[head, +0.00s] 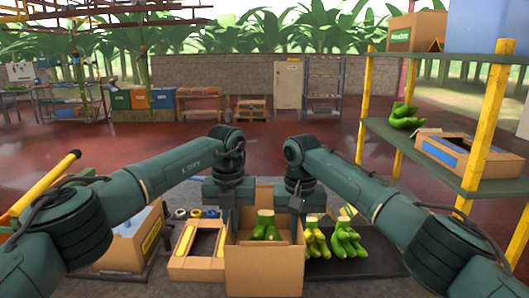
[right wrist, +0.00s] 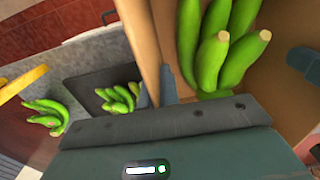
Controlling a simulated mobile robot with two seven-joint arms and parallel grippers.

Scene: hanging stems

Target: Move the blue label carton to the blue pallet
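An open cardboard carton (head: 264,272) with green bananas (head: 265,226) inside stands upright in front of me in the head view. No label shows on its visible face. My left gripper (head: 229,222) is at its left wall and my right gripper (head: 298,222) at its right wall, both seemingly shut on the walls. In the right wrist view, the right fingers (right wrist: 158,92) lie close on both sides of the carton wall (right wrist: 140,35). A carton with a blue panel (head: 447,152) sits on the right shelf. I cannot make out a blue pallet.
Left of the held carton are a low open carton (head: 187,266) and a yellow-labelled carton (head: 125,256). Banana bunches (head: 346,240) lie on a dark mat (head: 375,263) at right. A yellow-posted shelf (head: 425,142) stands right.

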